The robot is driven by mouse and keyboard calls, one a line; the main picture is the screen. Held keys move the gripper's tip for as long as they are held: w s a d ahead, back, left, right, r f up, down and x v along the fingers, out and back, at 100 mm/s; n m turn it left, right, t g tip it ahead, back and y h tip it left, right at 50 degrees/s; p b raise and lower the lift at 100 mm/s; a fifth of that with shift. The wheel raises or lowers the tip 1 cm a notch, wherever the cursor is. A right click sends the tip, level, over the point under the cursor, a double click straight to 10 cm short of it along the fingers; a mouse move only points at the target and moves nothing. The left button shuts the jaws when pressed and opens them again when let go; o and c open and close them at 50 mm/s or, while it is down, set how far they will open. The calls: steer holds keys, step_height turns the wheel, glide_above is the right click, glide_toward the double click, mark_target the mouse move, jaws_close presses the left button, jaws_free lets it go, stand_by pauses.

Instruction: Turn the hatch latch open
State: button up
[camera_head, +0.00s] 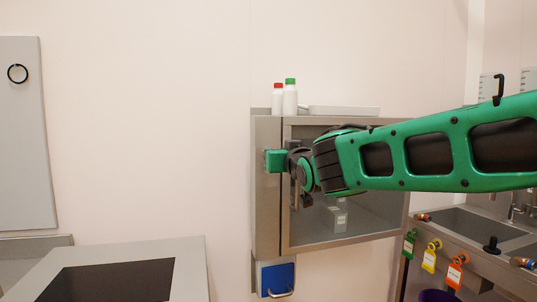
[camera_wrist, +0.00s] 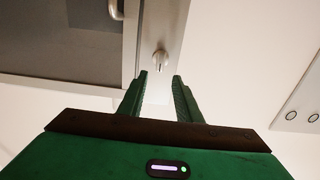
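The hatch latch (camera_wrist: 160,60), a small silver knob with a narrow lever, is on the pale steel panel beside the door frame in the wrist view. My gripper (camera_wrist: 161,75) is open, with its two green fingers apart and nothing between them. The latch shows just beyond the fingertips, roughly centred between them; I cannot tell whether they touch it. In the head view my gripper (camera_head: 275,160) is at the left edge of the steel cabinet (camera_head: 266,205) and hides the latch. The glass-fronted door (camera_head: 370,215) looks closed, partly behind my arm.
A metal handle (camera_wrist: 115,9) is close to the latch on the door side. A red-capped bottle (camera_head: 278,100), a green-capped bottle (camera_head: 290,100) and a white tray (camera_head: 343,110) stand on the cabinet. A blue box (camera_head: 276,277) hangs below. A sink counter (camera_head: 455,235) with coloured tags is at right.

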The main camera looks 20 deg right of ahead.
steer(key=w, duration=0.7)
steer(key=c, duration=0.7)
